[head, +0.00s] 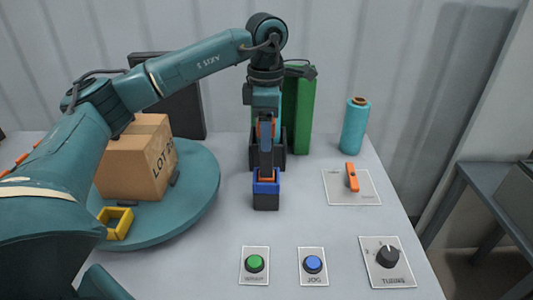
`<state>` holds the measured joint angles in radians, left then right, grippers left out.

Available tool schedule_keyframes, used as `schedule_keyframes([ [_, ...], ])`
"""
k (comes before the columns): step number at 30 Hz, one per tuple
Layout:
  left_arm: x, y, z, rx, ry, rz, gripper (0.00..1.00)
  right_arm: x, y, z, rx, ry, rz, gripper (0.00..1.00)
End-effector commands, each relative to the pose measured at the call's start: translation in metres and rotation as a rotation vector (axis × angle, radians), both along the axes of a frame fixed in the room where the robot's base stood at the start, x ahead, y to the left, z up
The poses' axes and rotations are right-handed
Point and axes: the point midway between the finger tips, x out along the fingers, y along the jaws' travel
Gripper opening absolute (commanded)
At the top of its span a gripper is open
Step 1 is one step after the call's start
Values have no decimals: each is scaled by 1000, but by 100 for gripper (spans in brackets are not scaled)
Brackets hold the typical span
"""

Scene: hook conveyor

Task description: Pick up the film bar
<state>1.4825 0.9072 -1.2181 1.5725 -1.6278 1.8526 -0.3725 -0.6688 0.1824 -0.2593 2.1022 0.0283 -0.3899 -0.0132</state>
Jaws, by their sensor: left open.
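My left arm reaches in from the left and bends down at the centre. My left gripper (266,155) points down there, dark with orange parts, and is open. Just below it in the picture is a small block (266,200) with a blue upper part and black base. I cannot tell whether the gripper touches it. No bar is clearly recognisable as the film bar; the gripper may hide part of it. A teal film roll (355,127) stands upright at the back right, apart from the gripper. My right gripper is not in view.
A teal turntable (205,190) at left bears a cardboard box (130,165) and a yellow frame (116,222). A green upright panel (301,110) stands behind the gripper. Green (254,263) and blue (312,264) buttons, a black knob (388,256) and an orange lever (352,177) are at front and right.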

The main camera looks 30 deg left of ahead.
Motion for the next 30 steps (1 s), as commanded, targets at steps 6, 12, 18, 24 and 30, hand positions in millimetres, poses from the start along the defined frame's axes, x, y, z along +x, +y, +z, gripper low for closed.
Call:
schedule_keyframes([
  [6, 0, 0, 0, 0, 0, 0, 53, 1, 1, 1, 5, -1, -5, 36],
  [12, 0, 0, 0, -1, 1, 0, 37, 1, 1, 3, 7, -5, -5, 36],
  [18, 0, 0, 0, -1, 1, -1, 21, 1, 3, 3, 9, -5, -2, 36],
  [24, 0, 0, 0, -1, 1, -1, 4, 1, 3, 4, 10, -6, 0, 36],
  [30, 0, 0, 1, -1, -1, -1, 0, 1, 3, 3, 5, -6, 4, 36],
])
